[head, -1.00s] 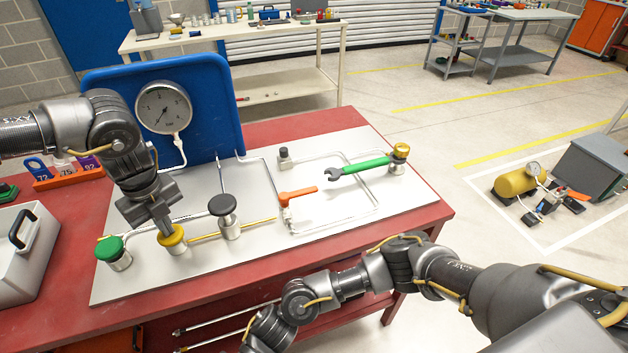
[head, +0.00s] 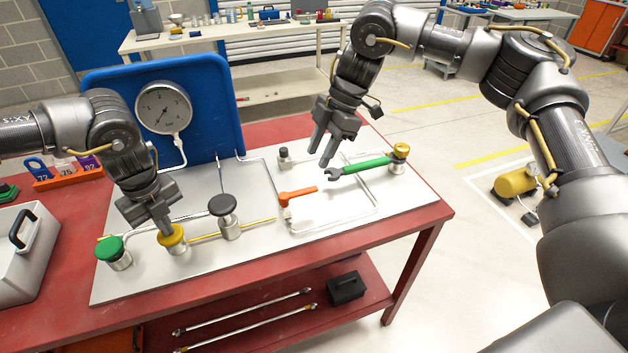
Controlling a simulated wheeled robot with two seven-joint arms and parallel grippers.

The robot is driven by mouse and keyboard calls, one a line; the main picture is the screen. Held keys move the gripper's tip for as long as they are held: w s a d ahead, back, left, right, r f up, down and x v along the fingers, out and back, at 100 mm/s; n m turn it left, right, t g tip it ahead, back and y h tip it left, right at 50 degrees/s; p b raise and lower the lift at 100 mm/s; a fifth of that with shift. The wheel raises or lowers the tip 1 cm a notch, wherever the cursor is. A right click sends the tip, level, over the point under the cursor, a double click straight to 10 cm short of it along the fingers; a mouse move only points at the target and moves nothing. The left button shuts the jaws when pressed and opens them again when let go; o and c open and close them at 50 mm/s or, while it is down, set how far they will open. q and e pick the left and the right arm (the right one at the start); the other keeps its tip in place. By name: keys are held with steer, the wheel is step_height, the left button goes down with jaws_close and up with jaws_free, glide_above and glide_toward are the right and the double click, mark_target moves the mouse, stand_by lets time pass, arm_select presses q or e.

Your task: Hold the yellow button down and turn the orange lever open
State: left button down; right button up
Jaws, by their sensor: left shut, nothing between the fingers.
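The yellow button (head: 173,242) is at the front left of the white panel (head: 280,246). My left gripper (head: 164,228) is shut, with its fingertips down on the top of the yellow button. The orange lever (head: 297,193) sits on a pipe fitting near the panel's middle and points right, roughly across the panel. My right gripper (head: 320,157) is open and empty, above the panel, behind and a little right of the orange lever, apart from it. Its fingers point down.
A green button (head: 110,248) and a black knob (head: 223,204) flank the yellow button. A green wrench (head: 362,166) lies by a yellow-capped fitting (head: 401,150). A round gauge (head: 163,107) hangs on the blue board (head: 221,110). A grey case (head: 22,255) stands at left.

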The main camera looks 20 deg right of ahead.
mark_target(310, 189)
steer(key=shift+m, duration=0.7)
steer(key=f, duration=0.3)
steer(key=a+f, duration=0.1)
steer(key=f, duration=0.5)
steer(key=shift+w+a+f, duration=0.15)
steer(key=shift+w+a, duration=0.05)
steer(key=shift+a, duration=0.05)
steer(key=shift+c, duration=0.5)
jaws_close()
